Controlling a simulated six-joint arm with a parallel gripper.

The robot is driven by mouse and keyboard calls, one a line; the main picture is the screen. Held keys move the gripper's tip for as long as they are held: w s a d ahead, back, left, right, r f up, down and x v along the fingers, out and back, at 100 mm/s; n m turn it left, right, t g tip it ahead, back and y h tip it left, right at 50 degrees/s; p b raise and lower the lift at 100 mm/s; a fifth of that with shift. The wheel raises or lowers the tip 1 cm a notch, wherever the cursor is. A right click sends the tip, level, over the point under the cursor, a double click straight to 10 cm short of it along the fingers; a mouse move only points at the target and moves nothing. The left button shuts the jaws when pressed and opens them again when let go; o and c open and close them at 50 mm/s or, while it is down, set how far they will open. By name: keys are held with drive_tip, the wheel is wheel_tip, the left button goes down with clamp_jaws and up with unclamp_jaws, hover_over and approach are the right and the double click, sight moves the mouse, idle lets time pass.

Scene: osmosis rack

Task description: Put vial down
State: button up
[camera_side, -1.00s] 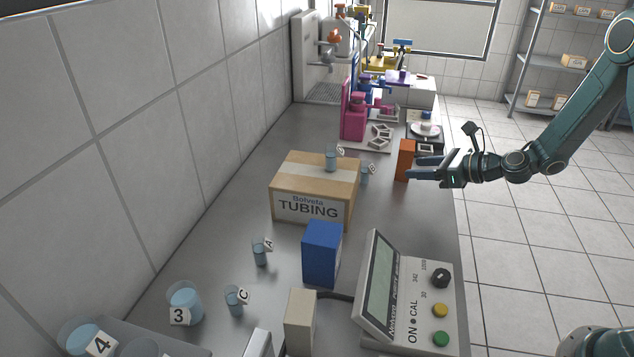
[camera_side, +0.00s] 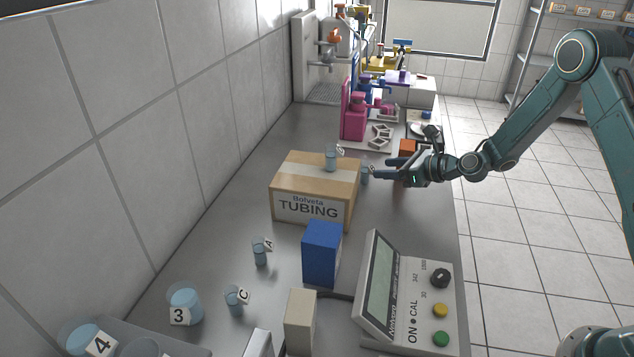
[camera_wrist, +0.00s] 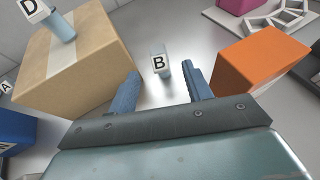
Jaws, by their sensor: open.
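Vial B (camera_wrist: 160,68) stands on the metal bench beside the cardboard box. In the wrist view it is ahead of and between my open fingers. In the side view vial B (camera_side: 365,175) is just right of the box, close to the fingertips. My gripper (camera_side: 381,170) is open and empty; its two fingers (camera_wrist: 160,88) show in the wrist view. Vial D (camera_wrist: 58,22) stands on top of the box, and shows in the side view (camera_side: 331,159). Vial A (camera_side: 260,253) and vial C (camera_side: 234,300) stand on the bench nearer the side camera.
The cardboard box (camera_side: 309,208) is left of my gripper, and an orange box (camera_wrist: 262,65) is right of it. A blue box (camera_side: 322,252), a meter (camera_side: 433,310) and beaker 3 (camera_side: 185,303) stand nearer the side camera. Pink equipment (camera_side: 353,112) stands behind.

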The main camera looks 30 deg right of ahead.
sight(373, 168)
drive_tip(key=shift+w, duration=0.1)
drive_tip(key=shift+f+x, duration=0.1)
drive_tip(key=shift+x, duration=1.15)
drive_tip(key=shift+f+x, duration=0.15)
drive_tip(key=shift+x, duration=1.1)
clamp_jaws()
